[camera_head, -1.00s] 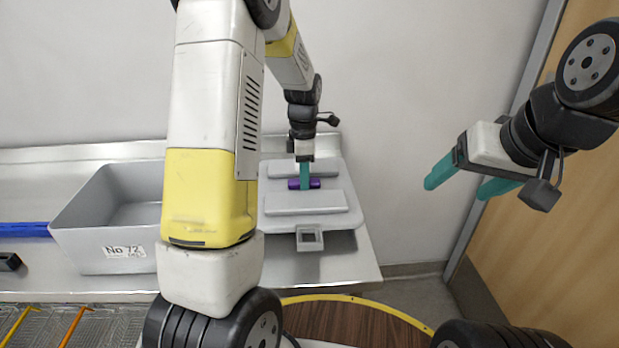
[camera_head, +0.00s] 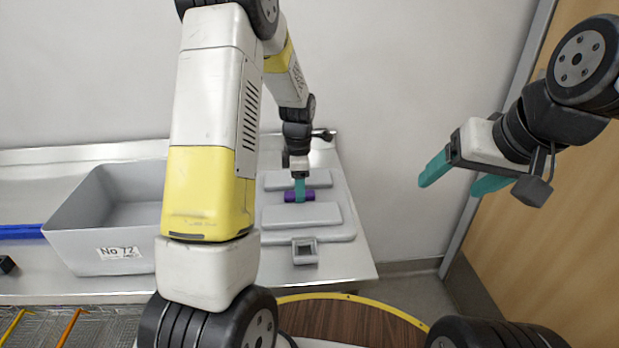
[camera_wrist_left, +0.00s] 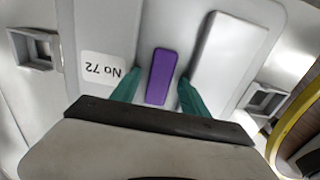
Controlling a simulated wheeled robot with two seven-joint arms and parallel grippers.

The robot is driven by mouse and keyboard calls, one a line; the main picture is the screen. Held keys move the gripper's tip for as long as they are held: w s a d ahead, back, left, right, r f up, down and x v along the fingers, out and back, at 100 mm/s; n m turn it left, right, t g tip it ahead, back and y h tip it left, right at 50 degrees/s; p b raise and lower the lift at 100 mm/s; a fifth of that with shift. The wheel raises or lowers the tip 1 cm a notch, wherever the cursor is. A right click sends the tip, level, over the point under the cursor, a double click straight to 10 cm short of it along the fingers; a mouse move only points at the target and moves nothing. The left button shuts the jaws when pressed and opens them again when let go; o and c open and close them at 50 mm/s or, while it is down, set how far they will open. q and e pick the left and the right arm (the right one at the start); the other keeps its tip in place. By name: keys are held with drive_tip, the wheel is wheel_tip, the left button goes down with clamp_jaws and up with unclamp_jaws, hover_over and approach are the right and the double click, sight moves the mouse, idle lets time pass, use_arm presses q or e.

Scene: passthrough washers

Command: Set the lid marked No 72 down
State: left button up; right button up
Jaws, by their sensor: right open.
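The grey lid (camera_head: 345,232), with a "No 72" label readable upside down in the left wrist view (camera_wrist_left: 102,71), lies flat on the metal counter right of the bin. It has a purple handle (camera_head: 312,195), also seen in the left wrist view (camera_wrist_left: 161,76). My left gripper (camera_wrist_left: 160,76) is down at the handle, with one green finger on each side. Gaps show between the fingers and the handle, so it looks open around it. In the head view my left gripper (camera_head: 300,190) partly covers the handle. My right gripper (camera_head: 455,180) is open and empty in the air at right.
A grey open bin (camera_head: 75,250) labelled "No 72" stands on the counter (camera_head: 345,268), left of the lid and partly hidden by my left arm. A blue bar (camera_head: 20,232) lies at far left. A round wooden top with a yellow rim (camera_head: 345,297) is in front.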

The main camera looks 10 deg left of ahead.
use_arm(q)
drive_tip(key=s+r+m+t+h, duration=0.1)
drive_tip(key=s+r+m, duration=0.2)
drive_tip(key=r, duration=0.6)
drive_tip(key=s+r+m+t, duration=0.1)
drive_tip(key=s+r+m, duration=0.15)
drive_tip(key=r, duration=0.75)
drive_tip(key=s+d+r+m+t, duration=0.1)
drive_tip(key=s+r+m+t, duration=0.1)
drive_tip(key=s+m, duration=0.6)
drive_tip(key=s+d+r+m+t+h, duration=0.1)
drive_tip(key=s+r+m+t, duration=0.1)
drive_tip(key=s+m, duration=0.6)
drive_tip(key=s+r, duration=0.1)
drive_tip(key=s, duration=0.1)
drive_tip(key=shift+s, duration=0.4)
